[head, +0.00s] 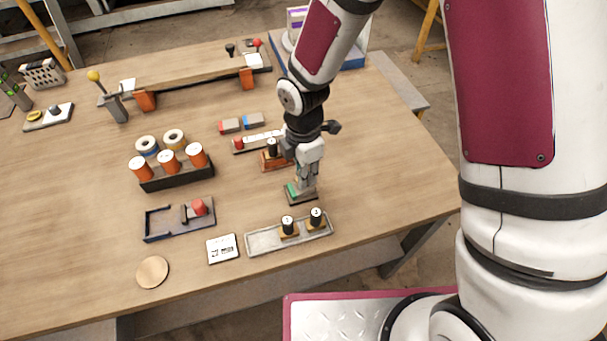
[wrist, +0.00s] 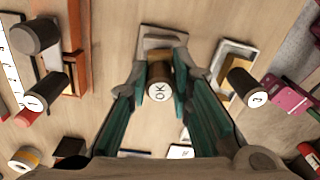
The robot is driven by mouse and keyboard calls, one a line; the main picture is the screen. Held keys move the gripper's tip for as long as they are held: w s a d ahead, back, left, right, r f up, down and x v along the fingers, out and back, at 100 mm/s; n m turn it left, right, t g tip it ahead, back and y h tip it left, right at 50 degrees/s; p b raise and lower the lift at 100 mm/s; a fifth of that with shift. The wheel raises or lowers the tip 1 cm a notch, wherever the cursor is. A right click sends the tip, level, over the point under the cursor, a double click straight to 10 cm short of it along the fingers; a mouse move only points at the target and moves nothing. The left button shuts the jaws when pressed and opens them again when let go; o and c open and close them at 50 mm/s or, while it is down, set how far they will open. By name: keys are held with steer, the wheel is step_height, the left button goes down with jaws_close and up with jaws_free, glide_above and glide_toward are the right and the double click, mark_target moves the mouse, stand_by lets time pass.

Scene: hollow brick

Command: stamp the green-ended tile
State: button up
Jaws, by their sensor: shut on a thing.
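My gripper (head: 304,182) is shut on a stamp with a dark handle and a white top marked "OK" (wrist: 159,91). The stamp stands upright between my teal fingers in the wrist view; in the head view the fingers mostly hide it. A pale-edged plate (wrist: 163,33) shows behind the stamp in the wrist view. I cannot tell whether the stamp's underside touches the tile.
A grey tray (head: 262,240) with two stamps (head: 288,226) lies in front. An orange-brown stand (head: 270,164) with another dark stamp (head: 272,148) is close behind my gripper. A white card (head: 222,249) lies front left. Bare table lies to the right.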

steer(key=shift+r+p, duration=1.35)
steer(key=shift+r, duration=1.4)
